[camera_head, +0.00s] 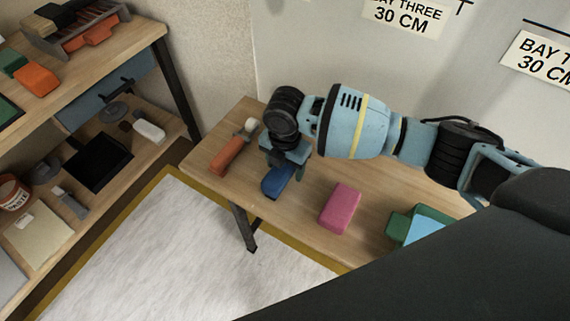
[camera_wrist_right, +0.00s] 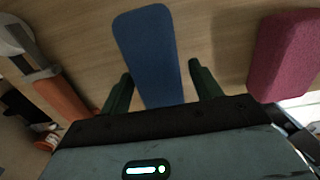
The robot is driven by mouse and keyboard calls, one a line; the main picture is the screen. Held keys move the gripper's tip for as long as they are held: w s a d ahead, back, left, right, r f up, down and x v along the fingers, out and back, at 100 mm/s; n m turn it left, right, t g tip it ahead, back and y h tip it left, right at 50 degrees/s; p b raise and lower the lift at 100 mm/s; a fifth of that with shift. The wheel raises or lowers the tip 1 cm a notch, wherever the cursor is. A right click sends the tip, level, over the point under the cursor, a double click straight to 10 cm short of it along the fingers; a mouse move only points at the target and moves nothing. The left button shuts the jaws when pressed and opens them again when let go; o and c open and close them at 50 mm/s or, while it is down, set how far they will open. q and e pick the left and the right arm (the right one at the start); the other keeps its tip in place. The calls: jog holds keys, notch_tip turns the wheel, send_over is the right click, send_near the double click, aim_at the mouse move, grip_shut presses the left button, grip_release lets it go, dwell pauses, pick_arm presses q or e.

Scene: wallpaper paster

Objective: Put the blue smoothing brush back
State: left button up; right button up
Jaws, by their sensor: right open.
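The blue smoothing brush (camera_head: 275,183) lies on the narrow wooden table (camera_head: 300,222), below my right gripper (camera_head: 287,168). In the right wrist view the blue brush (camera_wrist_right: 147,45) shows as a long blue block. It reaches between the two green fingers of my right gripper (camera_wrist_right: 160,72), with a gap on each side. The right gripper is open; its lower end partly hides the brush in the head view. My left gripper is not in view.
An orange-handled tool (camera_head: 228,155) lies left of the brush, and a pink block (camera_head: 340,207) lies to its right. A green and light-blue item (camera_head: 420,226) is farther right. A shelf unit (camera_head: 150,40) with several tools stands at the left.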

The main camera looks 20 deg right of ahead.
jog(key=shift+f+b, duration=0.3)
jog(key=shift+r, duration=0.35)
jog(key=r, duration=0.2)
jog(key=r+p, duration=0.1)
jog(key=r, duration=0.3)
jog(key=shift+s+a, duration=0.15)
jog(key=shift+a, duration=0.1)
jog(key=shift+r+p, duration=0.35)
jog(key=shift+r, duration=0.35)
